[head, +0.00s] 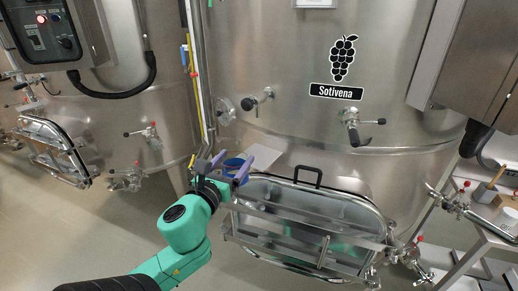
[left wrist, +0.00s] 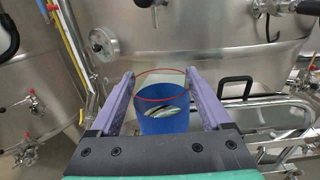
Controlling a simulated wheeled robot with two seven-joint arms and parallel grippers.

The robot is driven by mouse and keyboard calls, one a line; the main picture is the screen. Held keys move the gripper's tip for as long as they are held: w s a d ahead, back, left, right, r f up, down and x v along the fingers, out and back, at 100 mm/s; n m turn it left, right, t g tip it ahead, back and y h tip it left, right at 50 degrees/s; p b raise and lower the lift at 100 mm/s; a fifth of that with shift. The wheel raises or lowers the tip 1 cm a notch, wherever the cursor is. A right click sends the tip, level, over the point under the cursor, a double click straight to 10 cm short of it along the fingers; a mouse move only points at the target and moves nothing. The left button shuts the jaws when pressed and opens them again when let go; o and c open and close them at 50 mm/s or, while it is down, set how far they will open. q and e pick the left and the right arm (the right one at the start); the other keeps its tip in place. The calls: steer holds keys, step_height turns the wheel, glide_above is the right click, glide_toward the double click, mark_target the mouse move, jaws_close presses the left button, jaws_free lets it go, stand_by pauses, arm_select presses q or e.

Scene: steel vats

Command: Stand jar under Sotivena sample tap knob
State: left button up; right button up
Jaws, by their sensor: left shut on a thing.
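My left gripper (head: 226,166) has purple fingers and is shut on a blue jar (head: 233,168). In the left wrist view the jar (left wrist: 165,118) sits between the two fingers, with a red rim and a clear-looking upper part. The jar is in front of the Sotivena vat (head: 300,60), a large steel tank with a grape sign. A small tap with a black knob (head: 250,103) sticks out of the vat, above and a little right of the jar. Another tap with a black handle (head: 355,124) is further right. The right gripper is not in view.
A pale flat plate (head: 264,156) shows just behind the jar. A framed manway door (head: 310,215) with a black handle juts out at lower right of the gripper. A yellow-marked gauge tube (head: 197,80) runs up at the left. A side table (head: 495,225) stands at the right.

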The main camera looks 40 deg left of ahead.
mark_target(238, 154)
arm_select(q)
steer(key=b, duration=0.1)
steer(key=w+b, duration=0.1)
steer(key=b, duration=0.1)
steer(key=w+f+b, duration=0.1)
steer(key=b, duration=0.1)
steer(key=shift+w+a, duration=0.15)
steer(key=shift+a, duration=0.15)
steer(key=w+a, duration=0.1)
steer(key=w+r, duration=0.1)
steer(key=w, duration=0.1)
steer(key=shift+a, duration=0.4)
steer(key=b+x, duration=0.1)
steer(key=x, duration=0.4)
steer(key=b+x, duration=0.1)
steer(key=x, duration=0.2)
steer(key=shift+w+a+f+b, duration=0.2)
steer(key=shift+a+f+b, duration=0.1)
steer(key=shift+f+b, duration=0.05)
steer(key=w+f+b, duration=0.1)
steer(key=w, duration=0.1)
steer(key=w+a+f+b, duration=0.1)
steer(key=w+f+b, duration=0.1)
steer(key=shift+f, duration=0.35)
steer(key=shift+r, duration=0.3)
steer(key=o, duration=1.3)
steer(key=shift+s, duration=0.1)
